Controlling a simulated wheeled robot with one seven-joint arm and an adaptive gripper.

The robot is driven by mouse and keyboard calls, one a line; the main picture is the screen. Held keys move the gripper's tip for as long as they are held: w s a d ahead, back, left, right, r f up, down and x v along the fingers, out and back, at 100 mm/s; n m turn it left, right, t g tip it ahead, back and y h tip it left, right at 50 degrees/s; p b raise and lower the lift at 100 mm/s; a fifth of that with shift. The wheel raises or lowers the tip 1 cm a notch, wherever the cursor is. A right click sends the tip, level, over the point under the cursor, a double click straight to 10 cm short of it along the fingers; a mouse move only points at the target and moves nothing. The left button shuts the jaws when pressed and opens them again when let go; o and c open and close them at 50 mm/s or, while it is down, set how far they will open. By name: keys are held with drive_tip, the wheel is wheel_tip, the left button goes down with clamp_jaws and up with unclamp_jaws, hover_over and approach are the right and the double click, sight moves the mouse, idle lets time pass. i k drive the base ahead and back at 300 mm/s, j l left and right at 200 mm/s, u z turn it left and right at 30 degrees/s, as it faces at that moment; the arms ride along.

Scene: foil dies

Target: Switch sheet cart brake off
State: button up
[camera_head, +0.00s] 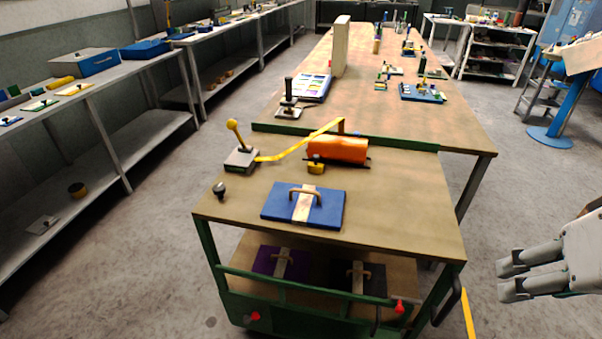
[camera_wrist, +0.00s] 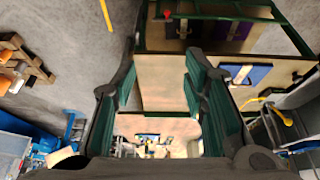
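The sheet cart (camera_head: 400,225) stands in front of me in the head view, with a wooden top, a lower shelf and a green frame. Two small red-ended parts show low on its front, one red part (camera_head: 255,316) at the left and one red knob (camera_head: 398,306) at the right. I cannot tell which is the brake, or its setting. In the wrist view the cart (camera_wrist: 215,75) appears upside down, with a red part (camera_wrist: 168,14) near the top edge. My gripper (camera_wrist: 160,75) is open and empty, its green-padded fingers apart. Its fingertips touch nothing that I can see.
A blue block with a handle (camera_head: 325,208), an orange roll (camera_head: 338,149) and a yellow-knobbed lever tool (camera_head: 241,157) are on the cart top. A long table (camera_head: 460,130) stands behind it, a shelf bench (camera_head: 150,110) at left. Bare floor (camera_head: 500,215) lies right of the cart.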

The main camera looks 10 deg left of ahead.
sight(255, 315)
drive_tip(key=l+u, duration=0.1)
drive_tip(key=u, duration=0.75)
drive_tip(key=k+l+u, duration=0.1)
drive_tip(key=u, duration=0.35)
drive_tip(key=k+u, duration=0.1)
drive_tip(key=u, duration=0.35)
